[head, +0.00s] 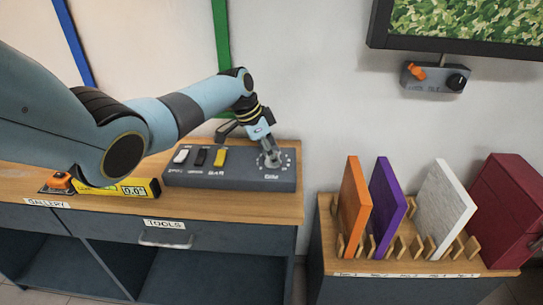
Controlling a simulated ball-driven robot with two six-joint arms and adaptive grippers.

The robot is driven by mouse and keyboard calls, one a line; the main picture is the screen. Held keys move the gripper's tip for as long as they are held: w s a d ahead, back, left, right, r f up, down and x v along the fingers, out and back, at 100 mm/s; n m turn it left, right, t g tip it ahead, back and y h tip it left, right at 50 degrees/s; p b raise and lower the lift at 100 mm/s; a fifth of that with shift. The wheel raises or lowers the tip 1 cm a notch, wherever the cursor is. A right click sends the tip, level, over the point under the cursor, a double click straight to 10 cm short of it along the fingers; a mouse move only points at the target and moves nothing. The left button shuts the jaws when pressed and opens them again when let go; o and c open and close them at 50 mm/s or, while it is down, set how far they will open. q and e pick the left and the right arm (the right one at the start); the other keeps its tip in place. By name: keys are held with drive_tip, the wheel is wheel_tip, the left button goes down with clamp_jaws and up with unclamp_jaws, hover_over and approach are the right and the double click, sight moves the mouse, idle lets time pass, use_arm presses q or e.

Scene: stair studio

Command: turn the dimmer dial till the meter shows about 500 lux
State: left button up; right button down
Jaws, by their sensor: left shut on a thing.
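A dark grey control box (235,180) lies on the wooden top of the cabinet at the left. The dimmer dial (273,159) is at its right end, with a ring of pale marks around it. My left gripper (269,152) reaches down from above and is shut on the dial, hiding much of it. The dial's exact angle is too small to read. My right gripper is not in view.
A rack with orange, purple and white panels (447,208) stands right. A knobbed wall box (435,78) hangs under a picture.

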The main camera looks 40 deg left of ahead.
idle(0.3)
use_arm(q)
drive_tip(key=o, duration=1.1)
drive_tip(key=shift+o, duration=0.2)
drive_tip(key=v, duration=1.2)
